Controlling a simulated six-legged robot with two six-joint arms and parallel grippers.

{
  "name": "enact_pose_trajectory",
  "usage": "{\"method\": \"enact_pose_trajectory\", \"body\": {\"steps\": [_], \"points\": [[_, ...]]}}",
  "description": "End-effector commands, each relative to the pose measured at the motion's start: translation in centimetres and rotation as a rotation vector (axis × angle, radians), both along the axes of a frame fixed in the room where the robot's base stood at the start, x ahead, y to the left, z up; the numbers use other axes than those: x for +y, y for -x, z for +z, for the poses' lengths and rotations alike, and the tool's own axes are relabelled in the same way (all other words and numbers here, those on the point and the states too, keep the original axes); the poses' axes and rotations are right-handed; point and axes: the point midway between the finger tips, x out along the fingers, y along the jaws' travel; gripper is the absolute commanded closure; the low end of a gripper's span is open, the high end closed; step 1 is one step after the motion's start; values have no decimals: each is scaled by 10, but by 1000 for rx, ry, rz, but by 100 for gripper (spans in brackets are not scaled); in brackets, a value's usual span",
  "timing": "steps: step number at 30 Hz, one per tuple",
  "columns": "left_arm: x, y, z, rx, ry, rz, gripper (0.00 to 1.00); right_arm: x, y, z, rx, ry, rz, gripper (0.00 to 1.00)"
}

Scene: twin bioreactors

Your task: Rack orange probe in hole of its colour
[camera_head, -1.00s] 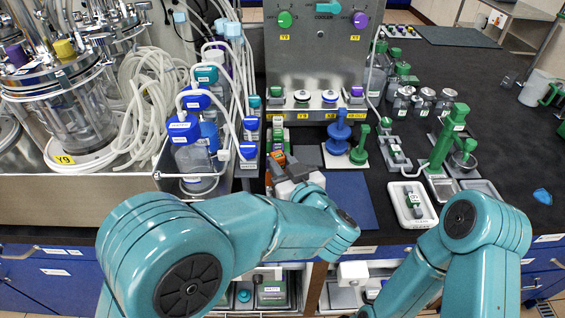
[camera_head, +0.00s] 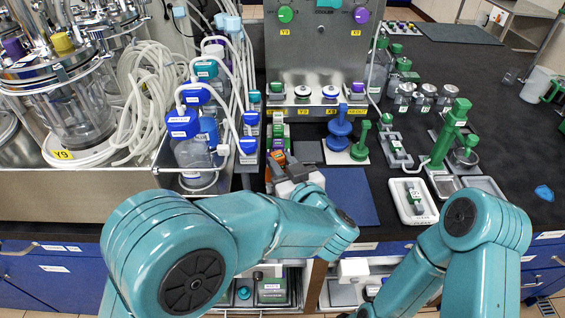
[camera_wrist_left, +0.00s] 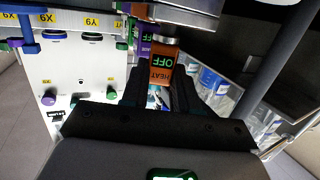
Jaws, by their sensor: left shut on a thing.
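My left gripper (camera_head: 284,170) is low over the bench, in front of the panel, at a row of small coloured blocks. In the head view only a bit of orange (camera_head: 277,156) shows by the fingers. I cannot tell which hole is orange. My right gripper is out of view.
Blue bottles with tubing (camera_head: 190,130) stand in a tray just left of the gripper. The steel panel (camera_head: 320,60) rises behind. A blue stacked stand (camera_head: 339,130) and a green one (camera_head: 361,140) are to the right. The blue mat (camera_head: 350,190) is bare.

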Motion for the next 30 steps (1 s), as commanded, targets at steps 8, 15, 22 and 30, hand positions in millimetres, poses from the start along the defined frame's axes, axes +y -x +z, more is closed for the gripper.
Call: {"method": "enact_pose_trajectory", "body": {"steps": [8, 15, 22, 30], "points": [[-3, 1, -8, 3, -5, -7, 100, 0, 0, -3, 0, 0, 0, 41], [-4, 1, -9, 3, -5, -7, 100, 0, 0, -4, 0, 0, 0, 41], [-4, 2, -11, 4, -6, -8, 100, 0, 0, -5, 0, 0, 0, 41], [-4, 2, -15, 4, -6, -8, 100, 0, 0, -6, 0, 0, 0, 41]]}}
